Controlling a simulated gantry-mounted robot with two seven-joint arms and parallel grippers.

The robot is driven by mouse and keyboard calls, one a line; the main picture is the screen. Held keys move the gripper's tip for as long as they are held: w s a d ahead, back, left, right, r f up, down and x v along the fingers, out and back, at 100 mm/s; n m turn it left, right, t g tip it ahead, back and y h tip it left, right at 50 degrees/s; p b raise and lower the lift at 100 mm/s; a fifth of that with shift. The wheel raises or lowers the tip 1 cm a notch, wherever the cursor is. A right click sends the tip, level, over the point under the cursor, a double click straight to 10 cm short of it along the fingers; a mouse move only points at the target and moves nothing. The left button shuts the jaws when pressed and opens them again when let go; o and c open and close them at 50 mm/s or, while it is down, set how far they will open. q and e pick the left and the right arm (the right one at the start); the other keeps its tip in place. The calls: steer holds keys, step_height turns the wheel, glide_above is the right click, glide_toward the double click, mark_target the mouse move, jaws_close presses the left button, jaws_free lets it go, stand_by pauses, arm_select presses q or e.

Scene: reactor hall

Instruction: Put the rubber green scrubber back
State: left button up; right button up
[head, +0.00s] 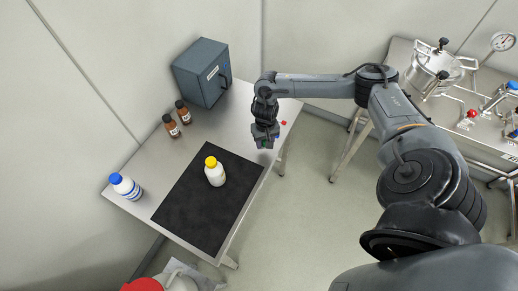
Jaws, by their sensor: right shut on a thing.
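My right gripper (265,142) is over the back right end of the steel table (158,170), pointing down. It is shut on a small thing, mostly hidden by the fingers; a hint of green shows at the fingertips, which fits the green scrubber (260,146). I cannot tell whether it touches the table. A small red patch (284,122) lies on the table just right of the gripper. My left gripper is not in view.
A black mat (190,205) bears a yellow-capped white bottle (215,174). A blue-capped bottle (126,187), two brown bottles (177,119) and a grey box (202,74) stand along the wall side. A second steel table (400,75) with a pressure vessel (432,68) is at right.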

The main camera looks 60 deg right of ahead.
mark_target(259, 153)
steer(key=shift+w+a+f, duration=0.25)
steer(key=shift+w+f, duration=0.1)
steer(key=shift+w, duration=0.15)
steer(key=shift+w+a+f, duration=0.2)
steer(key=shift+w+f, duration=0.1)
steer(key=shift+w, duration=0.2)
steer(key=shift+f+b, duration=0.55)
steer(key=shift+f, duration=1.45)
steer(key=shift+f, duration=0.15)
steer(key=o, duration=1.1)
steer(key=shift+r+p, duration=1.15)
steer(key=shift+r, duration=5)
